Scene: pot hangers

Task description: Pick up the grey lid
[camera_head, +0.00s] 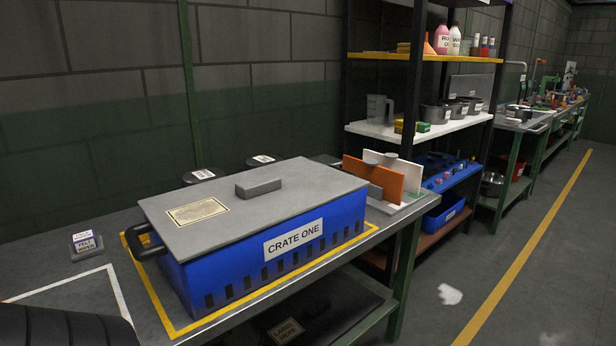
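The grey lid (295,204) lies flat on top of a blue crate (215,278) labelled "CRATE ONE". A raised grey block handle (258,187) sits near the middle of the lid, and a tan label (198,212) lies near its left end. A black side handle (146,243) sticks out at the crate's left end. The crate stands inside a yellow-taped outline on the grey bench (110,262). Neither gripper shows in the head view.
A small box labelled "FELT" (86,244) stands left of the crate. A dark ribbed round object fills the lower left corner. Dark round containers stand behind the lid. Upright orange (374,180) and white boards stand at the right, before a loaded shelf rack (411,130).

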